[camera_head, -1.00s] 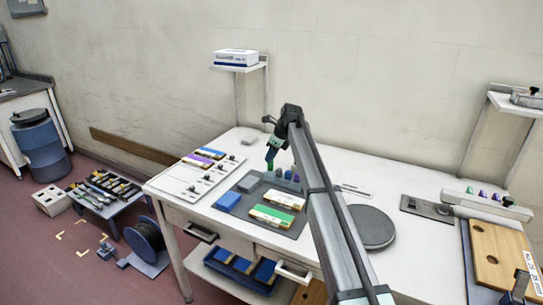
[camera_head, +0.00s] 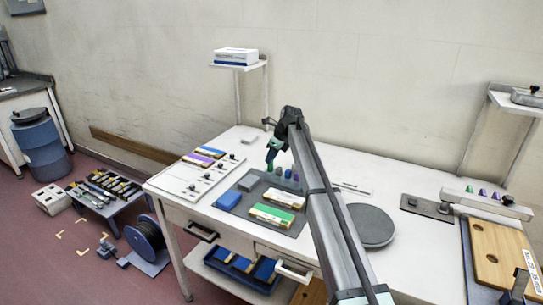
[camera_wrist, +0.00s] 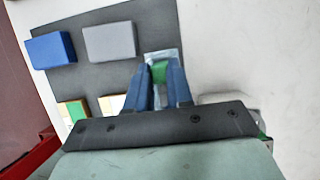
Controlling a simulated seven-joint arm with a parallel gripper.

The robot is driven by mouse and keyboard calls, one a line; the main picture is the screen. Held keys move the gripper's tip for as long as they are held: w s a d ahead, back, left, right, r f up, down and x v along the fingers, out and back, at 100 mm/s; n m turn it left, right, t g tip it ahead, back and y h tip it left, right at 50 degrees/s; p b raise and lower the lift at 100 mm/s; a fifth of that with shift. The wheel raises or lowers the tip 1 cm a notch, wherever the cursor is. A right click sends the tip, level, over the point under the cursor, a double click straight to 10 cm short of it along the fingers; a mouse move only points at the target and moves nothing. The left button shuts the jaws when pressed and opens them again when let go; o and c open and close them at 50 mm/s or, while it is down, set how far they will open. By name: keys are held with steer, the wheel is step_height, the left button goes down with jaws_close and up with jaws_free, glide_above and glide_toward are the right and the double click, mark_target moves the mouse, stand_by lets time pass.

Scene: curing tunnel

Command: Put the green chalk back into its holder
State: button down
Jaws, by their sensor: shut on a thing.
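My gripper (camera_head: 272,151) is shut on the green chalk (camera_head: 270,165), over the back part of the dark grey mat (camera_head: 228,200). In the wrist view the green chalk (camera_wrist: 158,72) shows between the two blue fingers (camera_wrist: 160,88). A pale grey-blue square piece (camera_wrist: 163,57) surrounds its far end there; I cannot tell whether the chalk is inside it or above it.
A blue block (camera_head: 228,200), a grey block (camera_head: 248,183), a green-topped box (camera_head: 271,215) and a white-and-brown box (camera_head: 285,198) lie on the mat. A white board (camera_head: 190,180) is at left. A round grey disc (camera_head: 371,226) and a rail with coloured pieces (camera_head: 488,203) are at right.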

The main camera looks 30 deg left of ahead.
steer(key=shift+f, duration=0.55)
steer(key=c, duration=0.9)
jaws_free()
steer(key=shift+r, duration=0.15)
steer(key=shift+r, duration=3.35)
